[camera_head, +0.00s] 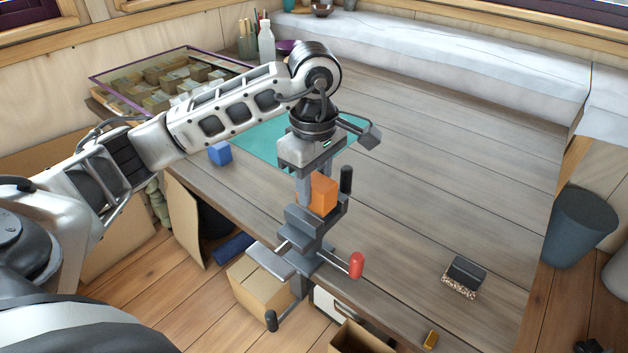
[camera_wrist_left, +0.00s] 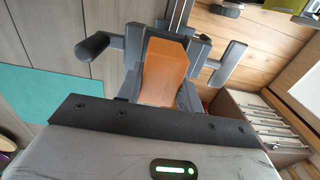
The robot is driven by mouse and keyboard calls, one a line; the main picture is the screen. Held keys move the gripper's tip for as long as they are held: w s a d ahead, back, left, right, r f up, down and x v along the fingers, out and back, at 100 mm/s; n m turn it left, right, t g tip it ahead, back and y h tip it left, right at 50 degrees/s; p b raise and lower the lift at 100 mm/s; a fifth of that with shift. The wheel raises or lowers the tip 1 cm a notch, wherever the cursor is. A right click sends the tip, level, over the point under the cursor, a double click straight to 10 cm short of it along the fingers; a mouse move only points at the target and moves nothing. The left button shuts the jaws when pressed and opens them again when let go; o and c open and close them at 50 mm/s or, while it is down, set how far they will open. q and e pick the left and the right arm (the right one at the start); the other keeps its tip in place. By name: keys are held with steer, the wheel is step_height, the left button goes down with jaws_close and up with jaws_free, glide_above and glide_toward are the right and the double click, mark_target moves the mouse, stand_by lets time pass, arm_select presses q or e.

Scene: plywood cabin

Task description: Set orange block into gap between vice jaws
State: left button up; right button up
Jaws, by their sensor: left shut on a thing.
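The orange block (camera_head: 322,196) is held upright by my left gripper (camera_head: 316,182), which points down and is shut on it. In the left wrist view the block (camera_wrist_left: 163,72) shows between grey parts on both sides. I cannot tell how deep it sits or whether it touches the jaws. My right gripper is not in view.
A blue block (camera_head: 220,153) lies on the table left of the teal mat (camera_head: 262,148). A framed tray (camera_head: 130,98) of blocks stands at the back left. A brush (camera_head: 465,277) lies at the right. The table's middle right is clear.

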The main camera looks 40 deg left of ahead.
arm_select(q)
steer(key=shift+f, duration=0.1)
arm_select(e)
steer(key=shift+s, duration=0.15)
arm_select(q)
steer(key=o, duration=1.1)
steer(key=shift+c, duration=0.2)
steer(key=shift+r, duration=0.45)
step_height(320, 180, up, 15)
steer(key=p, duration=0.2)
steer(key=shift+p, duration=0.35)
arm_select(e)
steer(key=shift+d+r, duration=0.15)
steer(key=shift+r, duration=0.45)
